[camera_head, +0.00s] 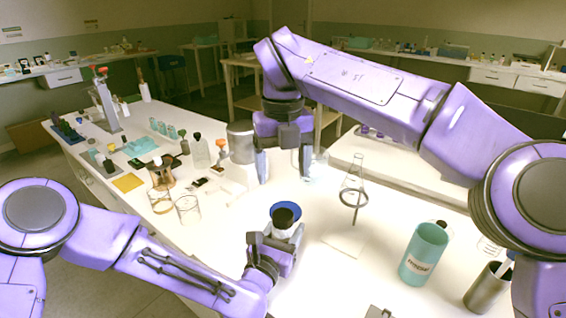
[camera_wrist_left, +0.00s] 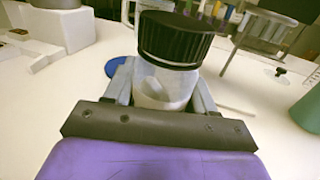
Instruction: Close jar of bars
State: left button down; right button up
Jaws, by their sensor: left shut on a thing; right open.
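A small clear jar (camera_wrist_left: 165,85) with white contents stands between the fingers of my left gripper (camera_wrist_left: 160,92) in the left wrist view. A ribbed black lid (camera_wrist_left: 175,40) sits over its mouth, looking slightly tilted; I cannot tell if it is screwed tight. In the head view the black lid (camera_head: 283,216) shows above my left gripper (camera_head: 285,232), which is shut on the jar. My right gripper (camera_head: 284,163) points down, open and empty, beyond the jar and apart from it. A blue disc (camera_head: 286,206) lies behind the jar.
A ring stand (camera_head: 349,199) with a flask and a teal bottle (camera_head: 424,255) stand to the right, with a metal cup (camera_head: 487,288) nearer. Glass beakers (camera_head: 188,209) and a white block (camera_head: 238,177) are to the left. The bench right around the jar is mostly clear.

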jog(key=shift+r, duration=0.5)
pick_arm(q)
jog(key=shift+c, duration=1.4)
grip_release()
jog(key=b+v, duration=0.2)
jog(key=v, duration=0.8)
jog(key=shift+s+a, duration=0.1)
jog(key=shift+s, duration=0.15)
pick_arm(e)
jog(key=shift+f, duration=0.95)
